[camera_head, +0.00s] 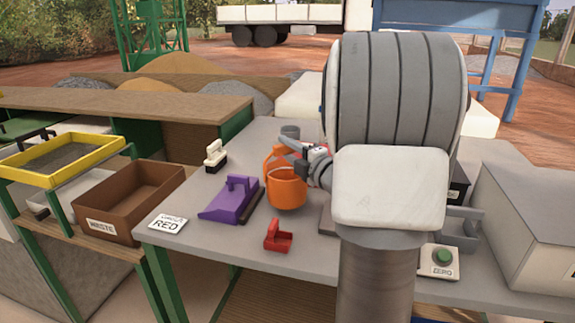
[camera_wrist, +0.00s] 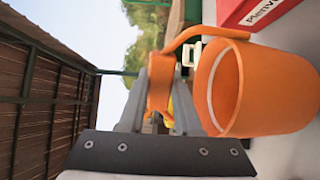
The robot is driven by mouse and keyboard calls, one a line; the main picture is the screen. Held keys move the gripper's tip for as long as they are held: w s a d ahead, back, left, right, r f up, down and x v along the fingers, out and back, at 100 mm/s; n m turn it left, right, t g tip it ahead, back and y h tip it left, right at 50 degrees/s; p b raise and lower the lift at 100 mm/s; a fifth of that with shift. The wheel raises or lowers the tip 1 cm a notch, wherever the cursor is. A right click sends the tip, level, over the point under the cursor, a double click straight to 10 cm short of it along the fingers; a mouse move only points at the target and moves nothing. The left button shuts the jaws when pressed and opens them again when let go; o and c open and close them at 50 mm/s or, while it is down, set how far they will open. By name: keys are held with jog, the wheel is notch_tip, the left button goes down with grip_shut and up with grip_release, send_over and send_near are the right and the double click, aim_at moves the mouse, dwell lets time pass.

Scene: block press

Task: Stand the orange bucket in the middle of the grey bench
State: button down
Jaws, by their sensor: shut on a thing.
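The orange bucket (camera_head: 287,190) is upright over the grey bench (camera_head: 205,240), near the middle of its visible part. My gripper (camera_head: 308,163) is at the bucket's upper right in the head view. In the wrist view, my gripper (camera_wrist: 160,88) is shut on the bucket's orange handle, which runs up from the rim. The bucket (camera_wrist: 270,92) hangs beside the fingers there, its open mouth facing the camera's left. I cannot tell whether its base touches the bench.
A purple float (camera_head: 232,197) lies just left of the bucket, and a red tool (camera_head: 278,236) in front. A white-handled brush (camera_head: 215,155) and grey cup (camera_head: 290,132) stand behind. A brown waste box (camera_head: 130,200) is left. The button box (camera_head: 440,262) is right. My arm hides the bench's right part.

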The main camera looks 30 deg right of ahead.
jog(key=shift+f+b, duration=0.45)
jog(key=shift+f, duration=1.35)
jog(key=c, duration=0.6)
grip_release()
jog(key=shift+r, duration=0.15)
jog(key=s+p, duration=0.1)
jog(key=s, duration=1.1)
jog(key=shift+d, duration=0.25)
